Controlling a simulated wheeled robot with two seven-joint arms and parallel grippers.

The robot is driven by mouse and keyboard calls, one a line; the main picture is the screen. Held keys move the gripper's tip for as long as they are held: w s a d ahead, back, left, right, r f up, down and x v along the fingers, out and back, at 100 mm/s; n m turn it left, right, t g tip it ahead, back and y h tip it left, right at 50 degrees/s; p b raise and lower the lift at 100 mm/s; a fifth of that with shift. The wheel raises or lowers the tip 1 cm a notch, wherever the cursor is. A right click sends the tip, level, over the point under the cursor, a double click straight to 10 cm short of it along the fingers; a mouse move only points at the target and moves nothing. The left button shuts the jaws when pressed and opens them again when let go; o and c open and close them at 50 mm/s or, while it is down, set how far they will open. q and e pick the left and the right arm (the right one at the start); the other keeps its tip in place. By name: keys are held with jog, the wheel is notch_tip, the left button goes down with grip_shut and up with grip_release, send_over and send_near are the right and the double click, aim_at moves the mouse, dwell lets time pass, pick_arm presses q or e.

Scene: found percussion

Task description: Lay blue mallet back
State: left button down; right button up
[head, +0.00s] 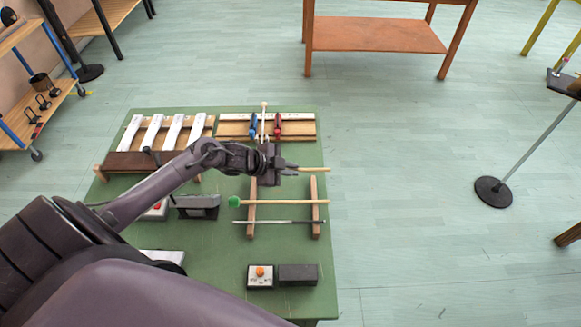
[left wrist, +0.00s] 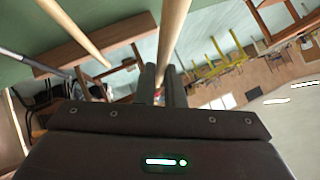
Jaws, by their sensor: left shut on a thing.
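My left gripper (head: 290,168) is shut on a wooden mallet handle (head: 315,169), which sticks out to the right of the fingers. The same handle runs between the fingers in the left wrist view (left wrist: 172,40). The mallet's head is hidden behind my gripper and arm, so its blue colour does not show. The gripper is over the far end of a rack of two wooden bars (head: 314,190). I cannot tell whether the handle touches the bars. My right gripper is not in view.
A green-headed mallet (head: 235,201) and a thin grey rod (head: 280,222) lie across the rack on the green table (head: 225,260). White bars (head: 172,132) and a wooden board with blue and red clamps (head: 295,128) stand beyond. Two small boxes (head: 297,275) sit near the front.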

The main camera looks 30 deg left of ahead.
pick_arm(q)
notch_tip(320, 180, down, 5)
jog(key=b, duration=0.3)
jog(key=shift+f, duration=0.1)
jog(key=shift+f+b, duration=0.45)
jog(key=shift+f, duration=0.05)
jog(key=shift+f, duration=0.3)
jog(key=c, duration=1.5)
grip_release()
jog(key=shift+o, duration=0.2)
jog(key=v, duration=0.6)
jog(key=shift+s+a+r, duration=0.15)
jog(key=shift+s+a, duration=0.05)
jog(key=shift+s, duration=0.1)
jog(key=shift+s+a+r, duration=0.2)
jog(key=shift+s+r, duration=0.1)
jog(key=shift+r, duration=0.1)
